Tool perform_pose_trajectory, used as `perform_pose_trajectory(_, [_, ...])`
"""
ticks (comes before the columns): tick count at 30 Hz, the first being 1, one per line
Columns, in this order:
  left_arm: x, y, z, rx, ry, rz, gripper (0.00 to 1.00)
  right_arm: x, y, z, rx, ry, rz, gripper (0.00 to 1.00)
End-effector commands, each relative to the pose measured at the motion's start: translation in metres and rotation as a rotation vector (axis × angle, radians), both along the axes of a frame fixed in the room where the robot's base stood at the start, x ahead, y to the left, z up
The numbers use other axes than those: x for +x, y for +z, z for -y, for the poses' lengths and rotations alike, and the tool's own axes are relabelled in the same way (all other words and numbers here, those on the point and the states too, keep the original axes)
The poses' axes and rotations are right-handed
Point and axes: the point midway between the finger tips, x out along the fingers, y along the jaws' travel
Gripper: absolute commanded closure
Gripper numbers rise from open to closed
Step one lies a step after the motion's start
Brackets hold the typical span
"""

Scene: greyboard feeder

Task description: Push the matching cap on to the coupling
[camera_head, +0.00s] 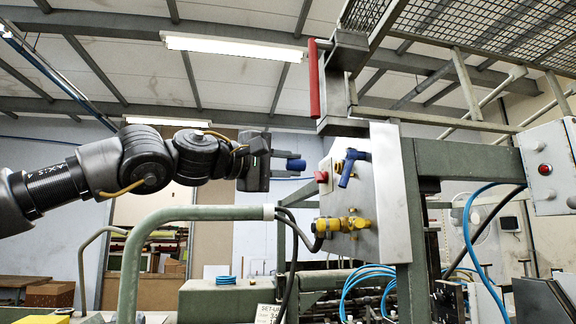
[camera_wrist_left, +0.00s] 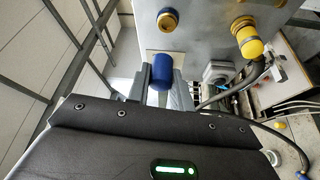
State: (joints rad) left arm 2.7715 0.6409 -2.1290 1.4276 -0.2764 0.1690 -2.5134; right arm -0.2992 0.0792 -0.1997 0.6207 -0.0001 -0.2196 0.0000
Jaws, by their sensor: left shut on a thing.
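My left gripper (camera_head: 284,164) reaches in from the left and is shut on a blue cap (camera_head: 297,165). In the left wrist view the blue cap (camera_wrist_left: 162,72) sticks out beyond the fingers. A metal panel (camera_head: 391,190) stands to the right of the cap. It carries a brass coupling with blue parts (camera_head: 350,166), which also shows in the left wrist view (camera_wrist_left: 168,19). A yellow coupling (camera_head: 342,224) sits lower on the panel, and shows in the left wrist view (camera_wrist_left: 248,42). The cap is apart from both couplings. My right gripper is in neither view.
A red block (camera_head: 321,177) sits at the panel's left edge. A red handle (camera_head: 314,78) stands above. A green tube rail (camera_head: 190,214) runs below my left arm. Another blue piece (camera_head: 225,280) lies on a green box (camera_head: 235,300). Blue hoses hang lower right.

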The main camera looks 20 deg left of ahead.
Motion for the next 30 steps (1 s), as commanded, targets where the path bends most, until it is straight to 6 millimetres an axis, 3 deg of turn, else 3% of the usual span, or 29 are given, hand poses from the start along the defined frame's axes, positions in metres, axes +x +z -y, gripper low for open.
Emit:
perform_pose_trajectory(10, [0.003,0.001,0.005,0.002,0.0,-0.001,0.98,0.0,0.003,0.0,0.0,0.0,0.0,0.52])
perform_pose_trajectory(30, [0.03,0.0,0.047,0.002,0.0,-0.003,0.98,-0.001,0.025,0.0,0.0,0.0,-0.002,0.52])
